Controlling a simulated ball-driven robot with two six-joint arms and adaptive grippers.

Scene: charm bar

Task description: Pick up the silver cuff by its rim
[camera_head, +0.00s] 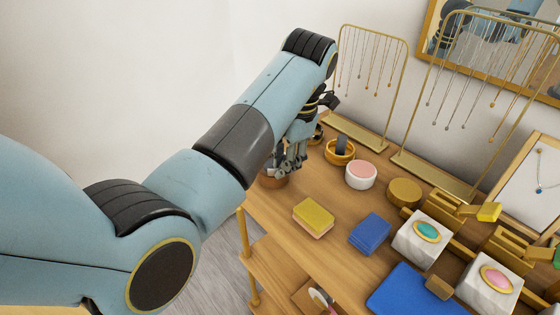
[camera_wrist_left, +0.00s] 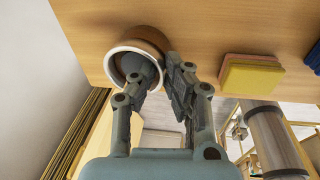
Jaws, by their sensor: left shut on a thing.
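The silver cuff (camera_head: 274,183) is a round, cup-like ring at the table's left edge, its outer side looking brownish. In the left wrist view the cuff (camera_wrist_left: 153,37) shows a pale rim and a grey inside. My left gripper (camera_head: 284,166) comes down on it from above. In the left wrist view the gripper (camera_wrist_left: 154,72) is shut across the cuff's wall, one finger inside the rim and the other outside. The fingers hide part of the cuff. I cannot tell whether it is clear of the table. My right gripper is not in view.
A gold cuff (camera_head: 340,157) and a pink-topped white round box (camera_head: 361,176) stand to the right. Necklace racks (camera_head: 371,80) stand behind. The wooden table (camera_head: 290,209) is bare just in front of the silver cuff.

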